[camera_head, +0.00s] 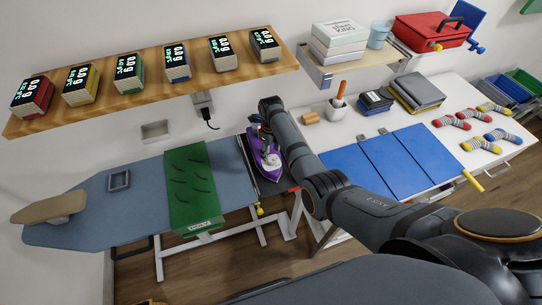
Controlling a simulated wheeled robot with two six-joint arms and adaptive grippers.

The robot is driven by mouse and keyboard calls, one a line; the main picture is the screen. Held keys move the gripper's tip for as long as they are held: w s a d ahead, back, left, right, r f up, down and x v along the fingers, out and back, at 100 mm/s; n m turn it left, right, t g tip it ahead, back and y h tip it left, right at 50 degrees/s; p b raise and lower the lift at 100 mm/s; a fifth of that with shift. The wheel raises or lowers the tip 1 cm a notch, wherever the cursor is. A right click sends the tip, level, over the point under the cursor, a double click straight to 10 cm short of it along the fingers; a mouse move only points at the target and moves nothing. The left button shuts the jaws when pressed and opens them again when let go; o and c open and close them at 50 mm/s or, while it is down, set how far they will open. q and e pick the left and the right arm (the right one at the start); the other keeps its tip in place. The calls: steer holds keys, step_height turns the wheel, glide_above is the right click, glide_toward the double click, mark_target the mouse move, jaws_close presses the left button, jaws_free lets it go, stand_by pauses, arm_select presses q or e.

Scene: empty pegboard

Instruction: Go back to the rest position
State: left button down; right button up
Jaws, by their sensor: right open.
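My right arm reaches in from the lower right, over the white table, and bends down at the wrist. My right gripper (266,150) is small and partly hidden by its own wrist. It is open and is at a purple iron (268,165), beside the right end of the ironing board (95,207). I cannot tell whether it touches the iron. My left gripper is not in view.
A wooden shelf (200,77) holds several boxed displays.

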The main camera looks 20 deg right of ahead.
step_height(320, 180, up, 3)
steer(key=shift+r, duration=0.15)
stand_by(0.4)
